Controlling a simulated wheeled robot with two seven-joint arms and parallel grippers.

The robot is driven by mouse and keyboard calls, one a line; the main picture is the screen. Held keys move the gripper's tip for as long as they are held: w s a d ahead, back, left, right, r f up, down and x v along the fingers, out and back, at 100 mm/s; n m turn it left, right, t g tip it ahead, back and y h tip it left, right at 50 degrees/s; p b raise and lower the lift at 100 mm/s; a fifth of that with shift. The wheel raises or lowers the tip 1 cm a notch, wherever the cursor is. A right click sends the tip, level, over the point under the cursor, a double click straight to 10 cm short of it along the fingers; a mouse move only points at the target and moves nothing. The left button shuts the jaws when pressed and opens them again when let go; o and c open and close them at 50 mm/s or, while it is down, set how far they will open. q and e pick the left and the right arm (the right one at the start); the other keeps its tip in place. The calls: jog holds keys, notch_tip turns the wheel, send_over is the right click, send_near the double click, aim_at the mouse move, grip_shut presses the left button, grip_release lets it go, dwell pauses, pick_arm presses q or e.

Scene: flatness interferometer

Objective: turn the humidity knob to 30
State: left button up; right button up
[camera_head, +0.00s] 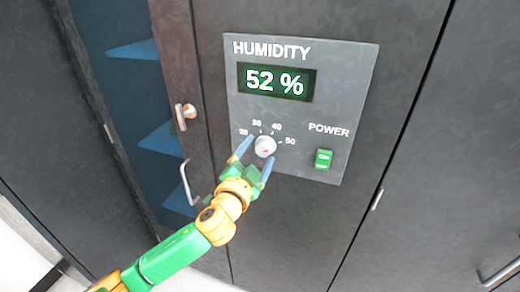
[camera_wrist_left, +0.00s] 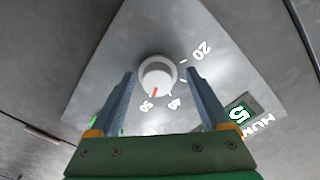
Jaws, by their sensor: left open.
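The humidity knob (camera_head: 265,146) is a small round pale dial on the grey panel, with 20, 30, 40 and 50 marked around it. In the left wrist view the knob (camera_wrist_left: 158,70) has a red pointer lying between the 50 and 40 marks, closer to 50. The display (camera_head: 276,82) reads 52 %. My left gripper (camera_head: 257,152) is open, its blue fingers on either side of the knob. In the left wrist view there are gaps between both fingers and the knob. My right gripper is out of view.
A green power switch (camera_head: 323,158) sits on the panel (camera_head: 352,75) right of the knob. Left of the panel are a metal door handle (camera_head: 187,183), a latch (camera_head: 184,115) and a glass door with blue shelves (camera_head: 160,138). The panel below the display is otherwise flat.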

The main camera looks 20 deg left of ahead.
pick_arm(q)
jog(key=shift+w+d, duration=0.25)
jog(key=shift+w, duration=0.05)
jog(key=shift+d, duration=0.15)
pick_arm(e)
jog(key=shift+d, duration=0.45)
pick_arm(q)
jog(key=c, duration=0.3)
jog(key=shift+s+r, duration=0.1)
grip_shut()
